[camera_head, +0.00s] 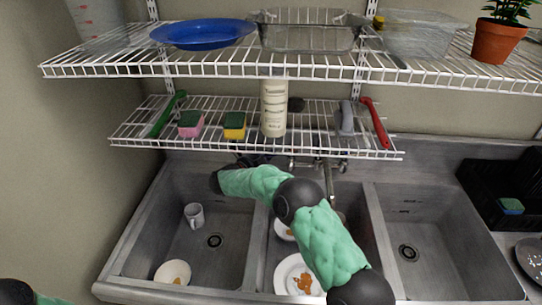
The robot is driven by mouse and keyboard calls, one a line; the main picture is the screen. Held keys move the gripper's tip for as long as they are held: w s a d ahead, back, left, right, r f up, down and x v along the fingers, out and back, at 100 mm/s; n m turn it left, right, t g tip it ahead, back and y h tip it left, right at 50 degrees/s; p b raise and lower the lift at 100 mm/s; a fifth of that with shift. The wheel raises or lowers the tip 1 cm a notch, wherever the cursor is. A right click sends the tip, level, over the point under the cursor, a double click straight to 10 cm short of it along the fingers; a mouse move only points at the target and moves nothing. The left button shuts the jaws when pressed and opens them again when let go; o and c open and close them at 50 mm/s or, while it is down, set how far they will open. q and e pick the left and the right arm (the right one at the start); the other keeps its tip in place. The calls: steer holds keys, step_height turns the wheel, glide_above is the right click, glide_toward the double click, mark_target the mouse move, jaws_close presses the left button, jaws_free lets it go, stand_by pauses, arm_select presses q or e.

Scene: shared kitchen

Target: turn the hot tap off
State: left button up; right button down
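The tap (329,182) is metal and rises at the back of the sink, below the lower wire shelf. A small fitting, possibly a tap handle (291,163), shows to its left, and another (342,165) to its right. I cannot tell which is hot or how either is turned. My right arm, in a green sleeve, reaches across the middle basin. My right gripper (254,160) is dark and small at the back edge of the sink, left of the tap, partly behind the shelf wires. Its fingers and any contact are unclear. My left gripper is out of view; only part of that arm shows at the bottom left.
The lower shelf (345,152) hangs over the tap area, holding sponges, a white bottle (273,108) and brushes. The left basin holds a mug (194,215) and bowl (173,272). Plates (284,284) lie in the middle basin. The right basin (440,230) is empty.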

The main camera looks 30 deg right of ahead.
steer(key=shift+w, duration=0.2)
stand_by(0.6)
steer(key=v, duration=1.2)
steer(key=shift+f, duration=0.15)
